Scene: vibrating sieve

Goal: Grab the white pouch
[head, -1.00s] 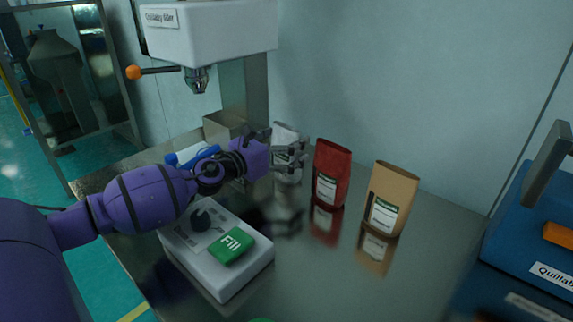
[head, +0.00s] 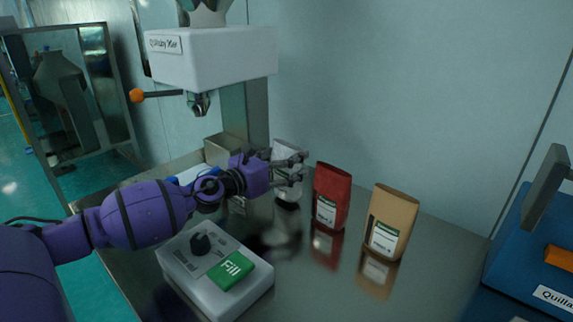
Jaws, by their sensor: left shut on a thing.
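The white pouch (head: 286,187) stands at the back of the steel table, left of a red pouch (head: 331,196) and a tan pouch (head: 391,221). My left gripper (head: 290,168) reaches in from the left and is shut on the white pouch, its fingers around the pouch's upper and middle part. The fingers hide part of the pouch. I cannot tell whether its base touches the table. My right gripper is not in view.
The filler machine (head: 212,57) with an orange-tipped lever (head: 137,96) is above left. A blue machine (head: 535,245) stands at right. The front middle of the table (head: 320,285) is clear.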

